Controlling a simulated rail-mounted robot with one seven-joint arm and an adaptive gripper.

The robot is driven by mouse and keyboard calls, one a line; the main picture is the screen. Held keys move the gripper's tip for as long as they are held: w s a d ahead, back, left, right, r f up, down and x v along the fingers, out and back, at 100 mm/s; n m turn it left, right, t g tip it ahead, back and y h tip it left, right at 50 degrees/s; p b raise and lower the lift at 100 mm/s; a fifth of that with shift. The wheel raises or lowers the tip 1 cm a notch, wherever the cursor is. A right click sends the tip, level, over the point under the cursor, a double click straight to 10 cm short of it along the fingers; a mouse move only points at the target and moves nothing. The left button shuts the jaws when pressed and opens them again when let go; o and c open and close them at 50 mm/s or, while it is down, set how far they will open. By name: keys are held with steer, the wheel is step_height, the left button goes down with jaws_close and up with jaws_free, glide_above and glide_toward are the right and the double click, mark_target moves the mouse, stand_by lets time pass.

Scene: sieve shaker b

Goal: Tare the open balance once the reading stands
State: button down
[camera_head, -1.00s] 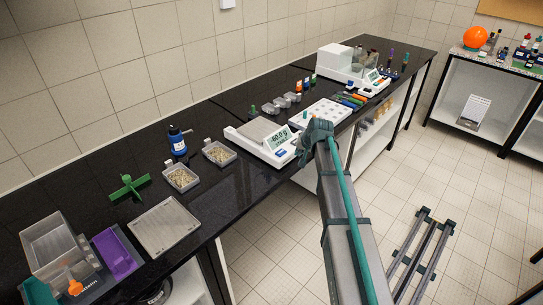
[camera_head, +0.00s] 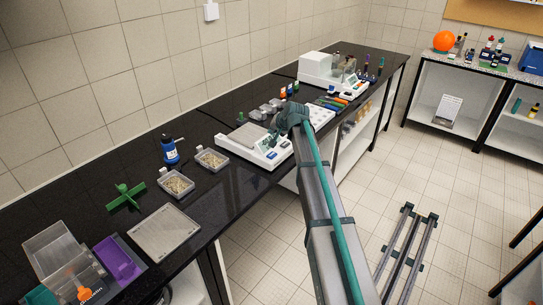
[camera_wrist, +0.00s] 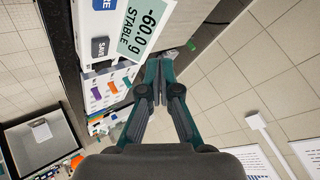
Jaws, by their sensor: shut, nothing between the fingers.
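The open balance (camera_head: 226,140) stands on the black bench, a white body with a flat grey pan (camera_head: 244,135). Its display (camera_wrist: 143,27) reads -60.0 g STABLE in the wrist view. A dark SAVE button (camera_wrist: 100,47) shows beside the display. A blue button (camera_wrist: 103,4) ending in "RE" is cut off by the top edge. My gripper (camera_wrist: 158,66) is shut and empty, its fingertips just below the display in the wrist picture.
Two trays of grain-like material (camera_head: 175,185) stand left of the balance, with a blue bottle (camera_head: 169,150) behind. Small clear dishes (camera_head: 263,110) lie behind it. A second balance (camera_head: 318,70) with a white housing stands farther right.

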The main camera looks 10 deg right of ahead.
mark_target(270, 153)
steer(key=shift+f+b, duration=1.9)
steer(key=shift+f, duration=2.5)
steer(key=shift+f, duration=0.1)
steer(key=shift+f+b, duration=0.3)
steer(key=shift+f, duration=0.05)
steer(key=shift+f+b, duration=0.35)
steer(key=shift+f, duration=0.1)
steer(key=shift+r+p, duration=0.35)
steer(key=shift+r, duration=0.55)
steer(key=shift+r+p, duration=1)
steer(key=shift+r, duration=1.55)
